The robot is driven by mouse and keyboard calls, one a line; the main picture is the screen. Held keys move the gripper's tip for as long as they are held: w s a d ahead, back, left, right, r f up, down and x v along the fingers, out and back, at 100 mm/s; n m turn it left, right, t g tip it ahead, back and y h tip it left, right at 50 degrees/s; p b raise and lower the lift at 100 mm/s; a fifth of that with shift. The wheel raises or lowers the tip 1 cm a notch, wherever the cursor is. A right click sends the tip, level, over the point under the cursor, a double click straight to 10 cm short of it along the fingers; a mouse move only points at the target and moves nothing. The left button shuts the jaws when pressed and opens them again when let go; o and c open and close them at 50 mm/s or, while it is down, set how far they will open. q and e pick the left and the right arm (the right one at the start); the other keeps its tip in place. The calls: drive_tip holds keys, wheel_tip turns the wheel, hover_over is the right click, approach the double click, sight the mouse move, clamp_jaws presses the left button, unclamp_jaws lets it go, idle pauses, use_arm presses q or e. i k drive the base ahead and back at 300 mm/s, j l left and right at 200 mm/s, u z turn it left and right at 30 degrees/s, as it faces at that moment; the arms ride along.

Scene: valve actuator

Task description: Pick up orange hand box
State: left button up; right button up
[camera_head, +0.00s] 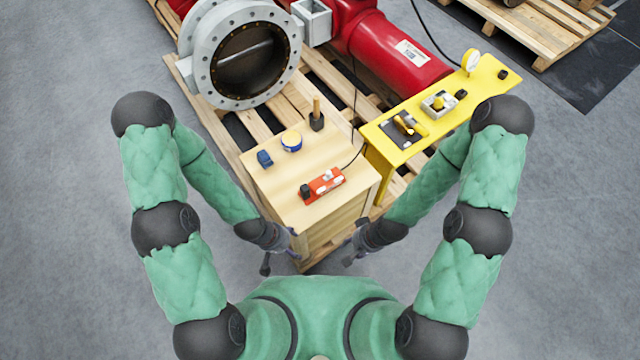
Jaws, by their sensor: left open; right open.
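The orange hand box (324,185) lies on top of the light wooden box (272,180), near its front right. It is a small orange-red block with white and dark parts on top, and a dark cable runs from its right end. My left gripper (279,258) is open and empty, low at the front left side of the wooden box. My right gripper (350,250) is open and empty, low at the front right side of the wooden box. Both grippers are below the box top and apart from the orange hand box. Their fingers are small and partly hidden.
A yellow table (390,150) with devices stands to the right. A grey flanged valve (222,90) and red actuator (385,50) lie behind on a pallet.

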sight(317, 188)
drive_tip(key=i+l+u, duration=0.1)
drive_tip(key=l+u, duration=0.3)
drive_tip(key=l, duration=0.2)
drive_tip(key=l+u, duration=0.4)
drive_tip(key=l, duration=0.2)
drive_tip(key=k+l+u, duration=0.1)
drive_tip(key=l+u, duration=0.3)
drive_tip(key=l, duration=0.15)
